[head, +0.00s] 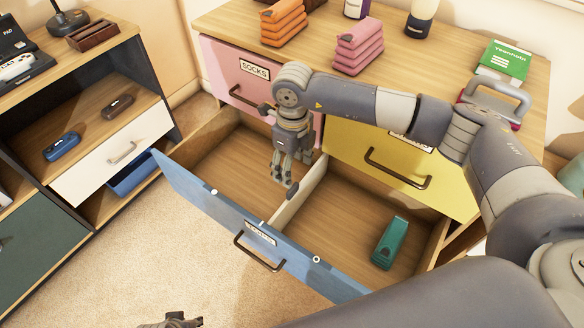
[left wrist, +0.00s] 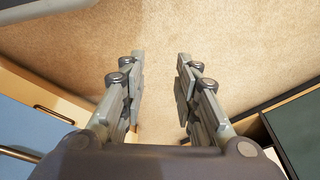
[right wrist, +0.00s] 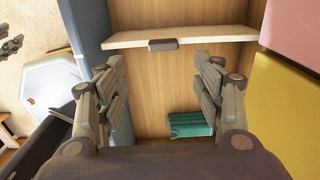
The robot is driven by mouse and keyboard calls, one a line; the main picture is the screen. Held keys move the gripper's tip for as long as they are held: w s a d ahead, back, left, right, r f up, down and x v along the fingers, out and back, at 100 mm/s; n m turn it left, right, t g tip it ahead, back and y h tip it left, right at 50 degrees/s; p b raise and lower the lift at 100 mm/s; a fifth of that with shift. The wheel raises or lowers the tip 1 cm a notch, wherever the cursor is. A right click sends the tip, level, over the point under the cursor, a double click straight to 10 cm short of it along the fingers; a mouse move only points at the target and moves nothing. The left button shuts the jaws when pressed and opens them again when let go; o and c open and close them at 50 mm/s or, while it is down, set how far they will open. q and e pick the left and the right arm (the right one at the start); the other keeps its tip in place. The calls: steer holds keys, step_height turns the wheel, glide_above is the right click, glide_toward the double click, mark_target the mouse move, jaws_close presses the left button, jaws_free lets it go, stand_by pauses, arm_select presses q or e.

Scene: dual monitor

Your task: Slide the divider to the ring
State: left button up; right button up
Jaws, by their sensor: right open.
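The blue drawer (head: 190,190) is pulled open. A pale wooden divider (head: 298,197) splits it crosswise; it also shows in the right wrist view (right wrist: 215,36), with a grey block (right wrist: 163,44) on its edge. My right gripper (head: 285,174) is open and empty, pointing down over the drawer beside the divider. My left gripper (head: 172,321) is open and empty above the carpet, also in the left wrist view (left wrist: 160,60).
A teal object (head: 389,242) lies in the drawer's right compartment; the left compartment looks empty. Above are a pink socks drawer (head: 225,70) and a yellow drawer (head: 440,180), both shut. A shelf unit (head: 80,150) stands at the left. Carpet in front is clear.

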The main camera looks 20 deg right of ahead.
mark_target(293, 188)
steer(key=f, duration=0.3)
steer(key=f+b, duration=0.1)
steer(key=f, duration=0.5)
steer(key=shift+w+d, duration=0.1)
steer(key=shift+w, duration=0.25)
arm_select(q)
steer(key=shift+w+d+r+b, duration=0.15)
steer(key=shift+w+r, duration=0.2)
steer(key=shift+r, duration=1.05)
steer(key=shift+w+a+r+b, duration=0.15)
steer(key=shift+w+r, duration=0.15)
steer(key=shift+r, duration=1.05)
arm_select(e)
steer(key=shift+f, duration=0.8)
arm_select(q)
steer(key=shift+d, duration=0.1)
arm_select(e)
steer(key=shift+c, duration=0.3)
